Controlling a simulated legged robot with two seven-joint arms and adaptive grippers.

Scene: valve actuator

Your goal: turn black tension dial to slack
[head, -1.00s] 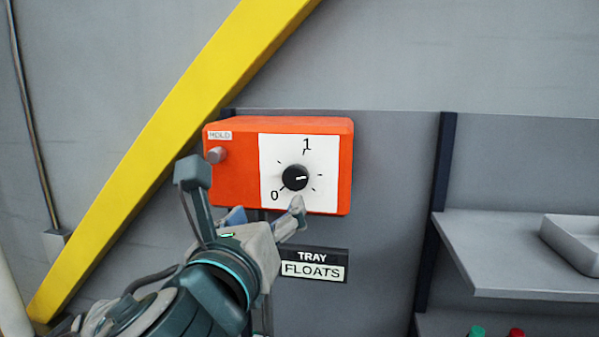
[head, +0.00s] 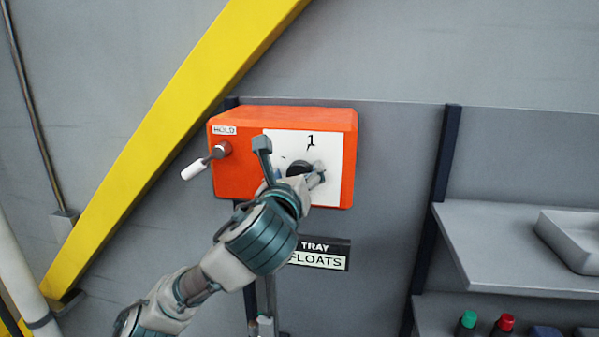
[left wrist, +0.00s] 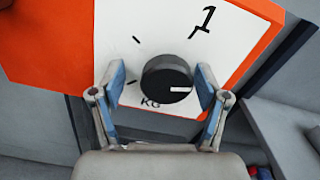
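The black dial (head: 298,170) is on the white face (head: 333,170) of an orange box (head: 230,180) on the wall. In the head view my left gripper (head: 297,178) is at the dial and partly covers it. In the left wrist view the dial (left wrist: 160,75) sits between the two blue-padded fingers of my left gripper (left wrist: 162,88). The fingers are open around it, with a small gap showing on each side. The dial's white mark points right in that view. The "0" is hidden; the "1" shows above the dial. My right gripper is not in view.
A lever with a white handle (head: 196,168) sticks out under the "HOLD" label (head: 224,130), left of my gripper. A sign reading "TRAY FLOATS" (head: 322,256) is below the box. A yellow beam (head: 170,130) slopes on the left; a shelf (head: 480,250) is at right.

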